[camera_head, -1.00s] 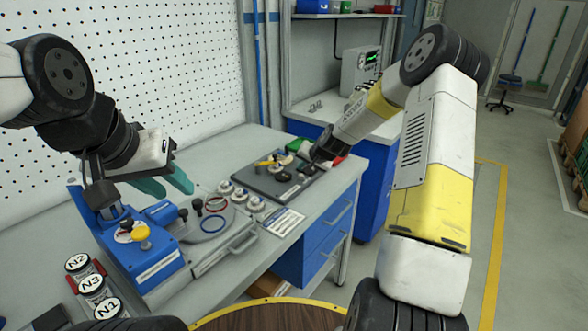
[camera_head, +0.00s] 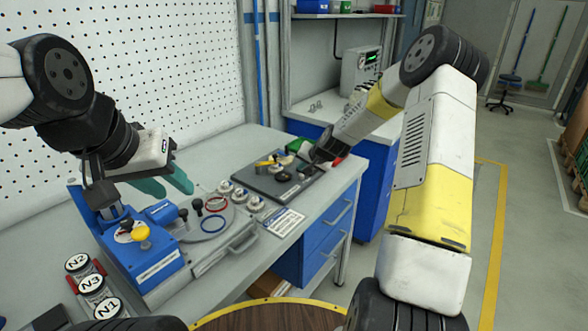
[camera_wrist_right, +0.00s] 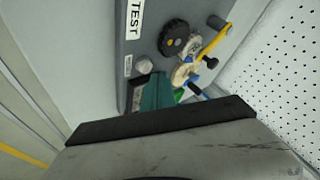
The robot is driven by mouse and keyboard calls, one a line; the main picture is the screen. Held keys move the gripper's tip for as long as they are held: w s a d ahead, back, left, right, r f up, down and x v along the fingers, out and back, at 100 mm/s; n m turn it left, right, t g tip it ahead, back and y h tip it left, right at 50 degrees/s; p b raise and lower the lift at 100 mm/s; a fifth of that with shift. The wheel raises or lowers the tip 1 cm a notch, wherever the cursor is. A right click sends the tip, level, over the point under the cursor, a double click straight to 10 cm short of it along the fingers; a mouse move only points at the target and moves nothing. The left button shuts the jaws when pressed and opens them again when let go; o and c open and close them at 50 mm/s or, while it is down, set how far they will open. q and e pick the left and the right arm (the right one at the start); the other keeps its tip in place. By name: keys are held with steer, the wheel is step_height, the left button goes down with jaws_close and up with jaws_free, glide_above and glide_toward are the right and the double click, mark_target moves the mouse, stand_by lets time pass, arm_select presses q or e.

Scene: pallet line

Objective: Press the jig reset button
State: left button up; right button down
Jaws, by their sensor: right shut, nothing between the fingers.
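A dark grey jig plate (camera_head: 278,183) lies on the bench, and the right wrist view shows its "TEST" label (camera_wrist_right: 135,20). On the plate are a yellow-handled clamp (camera_wrist_right: 211,42), a black round knob (camera_wrist_right: 174,38) and a small round grey button (camera_wrist_right: 144,66). No label marks any of these as the reset button. My right gripper (camera_wrist_right: 156,92) is shut and empty, its teal fingertips close beside the grey button; contact cannot be told.
A blue fixture (camera_head: 150,262) with a yellow knob stands at the left front. A grey tray (camera_head: 222,240) with rings and several round white parts lies between it and the plate. Labelled cylinders (camera_head: 90,284) stand at the lower left. A perforated wall (camera_head: 130,75) backs the bench.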

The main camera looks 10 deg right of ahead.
steer(key=shift+f, duration=0.3)
steer(key=shift+f, duration=0.55)
stand_by(0.8)
steer(key=shift+r, duration=0.95)
steer(key=shift+r, duration=2.5)
